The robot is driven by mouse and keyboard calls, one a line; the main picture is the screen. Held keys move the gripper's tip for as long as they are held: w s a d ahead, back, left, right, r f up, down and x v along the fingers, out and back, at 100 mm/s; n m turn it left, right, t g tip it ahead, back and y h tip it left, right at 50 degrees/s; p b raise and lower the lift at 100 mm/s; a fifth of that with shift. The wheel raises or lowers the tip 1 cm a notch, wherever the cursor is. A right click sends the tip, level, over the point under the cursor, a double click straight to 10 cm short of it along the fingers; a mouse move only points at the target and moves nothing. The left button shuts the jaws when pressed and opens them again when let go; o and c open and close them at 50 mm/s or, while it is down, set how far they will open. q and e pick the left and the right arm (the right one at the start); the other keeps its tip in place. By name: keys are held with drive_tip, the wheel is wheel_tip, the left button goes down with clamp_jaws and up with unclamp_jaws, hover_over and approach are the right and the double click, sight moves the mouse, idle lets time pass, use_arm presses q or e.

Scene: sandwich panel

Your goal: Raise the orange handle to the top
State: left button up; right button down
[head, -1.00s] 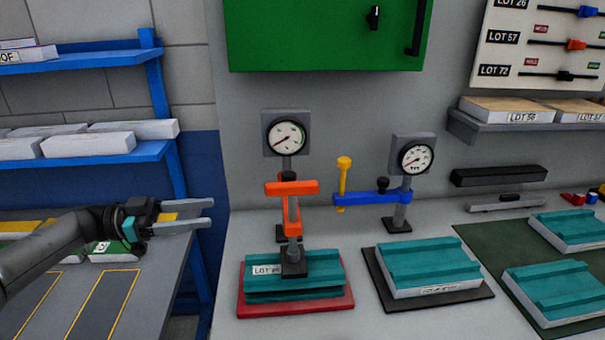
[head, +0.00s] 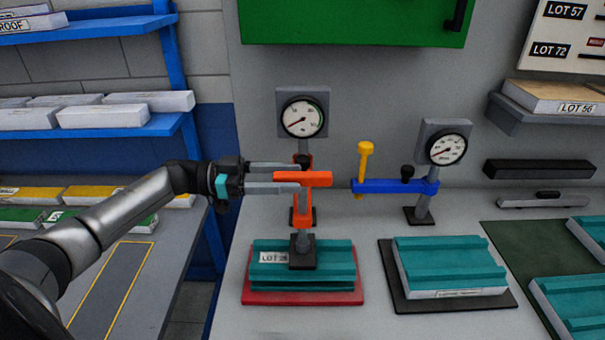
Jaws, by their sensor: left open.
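The orange handle (head: 316,179) is a horizontal bar at the top of an orange press bracket, in the middle of the head view. Below it a dark press foot (head: 302,251) rests on a teal panel marked LOT (head: 335,262). My left gripper (head: 287,177) comes in from the left with its two fingers pointing right. It is open, and its fingertips are at the left end of the orange handle. I cannot tell whether the fingers touch the handle. My right gripper is not in view.
A round gauge (head: 303,117) stands behind the orange press. To the right are a blue arm (head: 395,186) with a yellow handle (head: 364,165) and a second gauge (head: 446,148). A green cabinet (head: 350,22) hangs above. A blue shelf (head: 110,132) is at the left.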

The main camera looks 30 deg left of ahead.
sight(302, 174)
use_arm(q)
drive_tip(key=shift+x, duration=1.65)
clamp_jaws()
